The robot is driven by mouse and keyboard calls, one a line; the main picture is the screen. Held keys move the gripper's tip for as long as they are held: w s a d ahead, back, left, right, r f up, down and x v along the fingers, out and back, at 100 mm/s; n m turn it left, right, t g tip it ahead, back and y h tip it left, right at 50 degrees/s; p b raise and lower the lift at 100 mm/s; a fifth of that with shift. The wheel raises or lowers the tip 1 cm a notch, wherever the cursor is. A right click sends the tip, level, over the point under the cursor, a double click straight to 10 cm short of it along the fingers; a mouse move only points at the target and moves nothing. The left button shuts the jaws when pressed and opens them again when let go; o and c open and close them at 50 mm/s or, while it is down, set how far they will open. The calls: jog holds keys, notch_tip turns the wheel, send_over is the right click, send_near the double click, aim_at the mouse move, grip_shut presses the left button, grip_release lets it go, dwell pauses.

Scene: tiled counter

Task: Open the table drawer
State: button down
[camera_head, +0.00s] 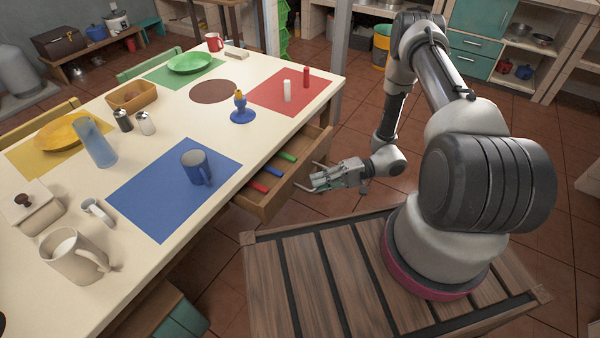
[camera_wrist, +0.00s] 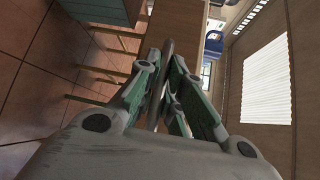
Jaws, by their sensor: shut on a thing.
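The table drawer (camera_head: 266,203) is pulled out from the long side of the cream table (camera_head: 228,113). Inside it lie utensils with red, blue and green handles (camera_head: 262,172). My gripper (camera_head: 318,178) is at the drawer's front, with its fingers closed on the drawer handle. In the wrist view, the fingers (camera_wrist: 165,85) close around the thin grey handle (camera_wrist: 158,85), which stands in front of the wooden drawer front (camera_wrist: 183,35).
A blue mug (camera_head: 195,166) stands on a blue placemat (camera_head: 150,200) near the drawer. My arm's wooden base platform is in front of the table. Tiled floor is open beyond the drawer.

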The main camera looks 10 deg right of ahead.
jog(key=s+d, duration=0.9)
jog(key=shift+d, duration=0.1)
jog(key=c, duration=1.5)
grip_release()
jog(key=d, duration=0.4)
jog(key=d+r, duration=0.1)
jog(key=d, duration=0.7)
jog(key=shift+r, duration=0.3)
